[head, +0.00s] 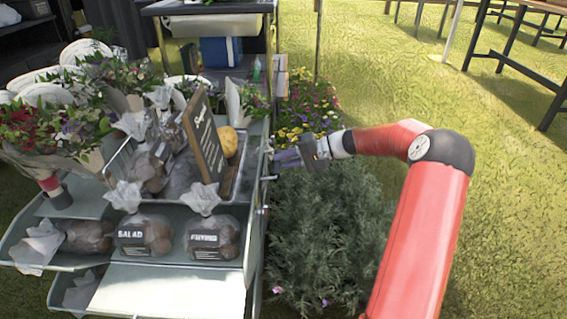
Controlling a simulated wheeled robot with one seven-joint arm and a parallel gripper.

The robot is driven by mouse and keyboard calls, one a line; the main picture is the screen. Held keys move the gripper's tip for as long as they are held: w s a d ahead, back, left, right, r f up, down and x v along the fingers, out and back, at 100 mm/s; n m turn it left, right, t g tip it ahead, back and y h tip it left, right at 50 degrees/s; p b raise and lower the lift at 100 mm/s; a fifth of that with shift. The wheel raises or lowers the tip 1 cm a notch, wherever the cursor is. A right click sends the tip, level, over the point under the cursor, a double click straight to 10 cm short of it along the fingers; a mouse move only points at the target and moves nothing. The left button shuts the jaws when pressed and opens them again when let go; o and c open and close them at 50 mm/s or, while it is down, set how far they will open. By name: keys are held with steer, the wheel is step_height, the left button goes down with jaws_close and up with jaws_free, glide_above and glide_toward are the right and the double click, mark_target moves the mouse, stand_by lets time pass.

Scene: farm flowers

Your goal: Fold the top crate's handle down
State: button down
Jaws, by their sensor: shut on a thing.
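The top crate (252,170) is a grey-green tray on the left stand, with bagged potatoes and a dark sign in it. My gripper (283,158) reaches in from the right to the crate's right side. It is shut on a thin part there, which appears to be the crate's handle (268,178). The handle is small and partly hidden by the fingers, so its exact angle cannot be told.
Lower trays hold bags of potatoes (145,235), and one pale tray (170,290) sticks out in front. Bouquets (60,130) crowd the left. A grey-green bush (325,230) and flowers (308,105) stand below and behind my gripper. Open grass (510,200) lies right.

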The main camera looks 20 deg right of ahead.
steer(key=shift+f+y, duration=0.25)
steer(key=shift+y, duration=0.05)
stand_by(0.4)
steer(key=c, duration=1.3)
jaws_free()
steer(key=shift+d, duration=0.1)
steer(key=v, duration=0.7)
steer(key=shift+d, duration=0.3)
steer(key=shift+s+a+r+p, duration=0.1)
steer(key=shift+s+p, duration=0.1)
steer(key=shift+p, duration=0.1)
